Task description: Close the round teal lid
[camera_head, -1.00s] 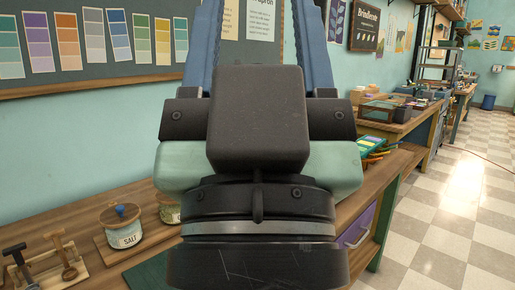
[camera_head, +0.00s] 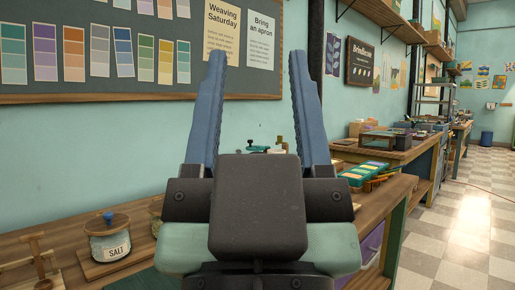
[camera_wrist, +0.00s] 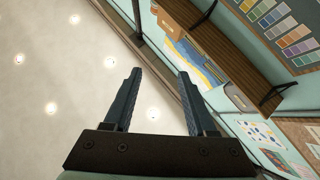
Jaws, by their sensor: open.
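My gripper (camera_head: 258,54) points upward in the head view, its two blue fingers spread wide with nothing between the tips. It also shows in the wrist view (camera_wrist: 160,72), open and empty against the ceiling. A small teal piece (camera_head: 258,149) shows low between the fingers, farther back on the bench by the wall. It may be the round teal lid, but its shape and how far it stands open cannot be told. My gripper's body hides what is below it. No lid shows in the wrist view.
A glass salt jar (camera_head: 110,240) with a blue knob stands on a wooden board at the left of the bench (camera_head: 52,254). A brass fitting (camera_head: 281,145) is by the teal piece. The checkered floor (camera_head: 455,235) at right is clear.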

